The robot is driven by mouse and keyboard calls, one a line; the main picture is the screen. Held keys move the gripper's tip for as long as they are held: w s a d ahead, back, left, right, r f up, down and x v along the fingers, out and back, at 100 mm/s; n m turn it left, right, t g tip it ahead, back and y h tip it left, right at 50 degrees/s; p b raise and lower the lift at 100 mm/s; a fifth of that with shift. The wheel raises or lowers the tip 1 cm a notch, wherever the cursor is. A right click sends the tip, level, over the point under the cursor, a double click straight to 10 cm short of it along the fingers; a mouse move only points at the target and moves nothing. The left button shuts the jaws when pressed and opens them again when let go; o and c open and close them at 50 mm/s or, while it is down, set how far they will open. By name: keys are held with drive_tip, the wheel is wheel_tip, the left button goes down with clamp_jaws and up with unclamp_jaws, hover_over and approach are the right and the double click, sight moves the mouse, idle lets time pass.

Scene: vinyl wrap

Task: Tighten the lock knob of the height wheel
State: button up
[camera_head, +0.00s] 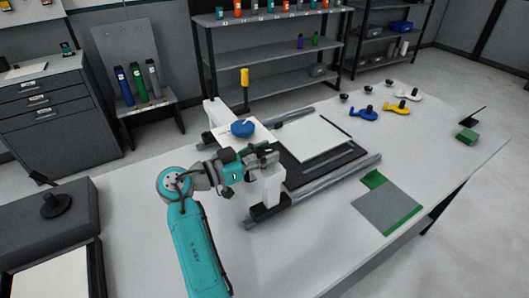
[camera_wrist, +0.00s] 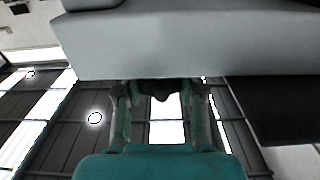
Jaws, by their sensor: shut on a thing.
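My gripper (camera_head: 262,154) is at the near white upright of the frame on the bench. In the wrist view its two greenish fingers (camera_wrist: 160,98) reach up on both sides of a dark lobed knob (camera_wrist: 160,88), just under a pale grey beam (camera_wrist: 175,45). The gripper is shut on this knob, which I take for the lock knob; in the head view the gripper hides it.
A white sheet (camera_head: 312,138) lies on the frame's dark bed between grey rails (camera_head: 335,185). Blue, yellow and white hand tools (camera_head: 397,108) lie at the back right. A grey-green pad (camera_head: 387,207) lies at the right. The bench front is clear.

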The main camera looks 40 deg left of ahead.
sight(265, 150)
drive_tip(key=o, duration=1.2)
drive_tip(key=shift+c, duration=0.2)
wheel_tip(265, 150, up, 10)
drive_tip(key=shift+f, duration=0.1)
